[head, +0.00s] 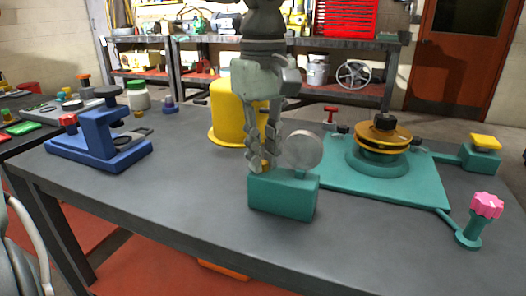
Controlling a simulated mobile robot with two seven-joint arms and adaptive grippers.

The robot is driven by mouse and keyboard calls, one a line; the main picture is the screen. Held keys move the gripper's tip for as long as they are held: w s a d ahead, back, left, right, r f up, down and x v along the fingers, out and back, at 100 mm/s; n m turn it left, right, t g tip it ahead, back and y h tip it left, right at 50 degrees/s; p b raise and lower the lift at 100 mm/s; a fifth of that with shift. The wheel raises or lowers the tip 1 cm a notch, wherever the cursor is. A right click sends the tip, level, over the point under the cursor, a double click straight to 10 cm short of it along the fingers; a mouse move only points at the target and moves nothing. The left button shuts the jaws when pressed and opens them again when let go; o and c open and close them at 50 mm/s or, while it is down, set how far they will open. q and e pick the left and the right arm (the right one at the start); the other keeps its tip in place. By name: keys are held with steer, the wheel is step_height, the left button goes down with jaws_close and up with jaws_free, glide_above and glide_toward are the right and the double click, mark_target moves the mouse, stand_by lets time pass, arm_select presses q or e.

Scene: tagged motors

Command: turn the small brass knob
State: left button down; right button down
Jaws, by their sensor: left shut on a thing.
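My left gripper (263,158) reaches down from the top middle of the head view. Its fingers point downward and are shut on the small brass knob (265,164), of which only a little shows between the fingertips. The knob sits at the top left of a teal block (284,198) on the grey table. A round greyish disc (304,149) stands upright on the same block, just right of the fingers. My right gripper is not in view.
A yellow container (224,112) stands behind the gripper. To the right is a teal base (340,185) with a brass-coloured wheel (383,134), and a pink knob (487,205) at the front right. A blue clamp-like device (98,140) is at left. The front table (150,215) is clear.

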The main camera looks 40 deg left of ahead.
arm_select(q)
steer(key=c, duration=1.5)
jaws_free()
steer(key=shift+o, duration=0.2)
steer(key=shift+r, duration=0.15)
step_height(320, 180, up, 12)
